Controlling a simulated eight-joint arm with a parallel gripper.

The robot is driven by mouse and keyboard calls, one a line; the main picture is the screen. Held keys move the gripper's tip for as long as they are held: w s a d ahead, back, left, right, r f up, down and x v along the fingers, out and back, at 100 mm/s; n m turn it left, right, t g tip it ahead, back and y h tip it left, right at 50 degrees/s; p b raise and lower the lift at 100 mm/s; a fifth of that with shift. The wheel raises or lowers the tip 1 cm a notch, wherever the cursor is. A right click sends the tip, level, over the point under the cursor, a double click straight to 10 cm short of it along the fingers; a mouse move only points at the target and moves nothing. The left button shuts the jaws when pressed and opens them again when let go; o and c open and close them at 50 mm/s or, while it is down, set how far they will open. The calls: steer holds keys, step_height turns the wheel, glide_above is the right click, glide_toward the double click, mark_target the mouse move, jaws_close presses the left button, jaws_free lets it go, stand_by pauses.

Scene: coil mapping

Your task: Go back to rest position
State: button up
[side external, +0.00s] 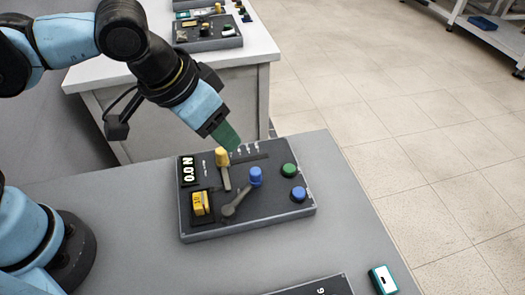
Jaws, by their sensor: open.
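My gripper (226,137) has a green tip and hangs above the back of a dark control panel (262,222), close to the yellow-knobbed lever (222,158). I cannot tell from this view whether it touches the lever; no held object shows between its jaws. The panel also carries a blue-knobbed lever (255,177), a green button (289,170), a blue button (298,194), a yellow switch (201,204) and a display reading 0.0 N (188,171). The jaw tips overlap in this view.
The panel stands on a grey table (352,218). A second dark device (318,287) and a small teal-and-white box (383,279) lie at the front edge. Behind is a white table (250,40) with another panel (208,37). Open tiled floor lies to the right.

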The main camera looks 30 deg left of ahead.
steer(key=a+f+n+t+y, duration=0.1)
steer(key=a+n+t, duration=0.1)
steer(key=a, duration=1.7)
steer(key=shift+w+f+n, duration=0.25)
steer(key=shift+f+n, duration=0.1)
steer(key=shift+n, duration=0.35)
